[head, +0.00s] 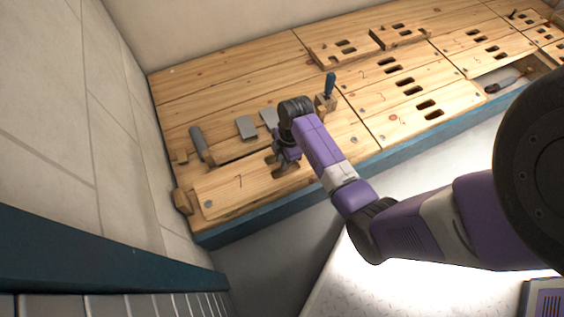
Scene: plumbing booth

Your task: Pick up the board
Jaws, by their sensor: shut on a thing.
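A light wooden board (236,186) with a dark mark like a 7 lies at the front left of the wooden workbench (200,85). A slot shows beside the gripper near its right part. My gripper (284,166) reaches down from above at this slot and is shut on the board. The fingertips are partly hidden by my wrist. The board looks level and close to the bench; I cannot tell whether it is lifted.
A grey-handled tool (198,142) and a grey plate (246,127) lie just behind the board. Several slotted boards (413,100) cover the right side. An open recess (500,80) holds a tool. A wall (85,110) closes the left.

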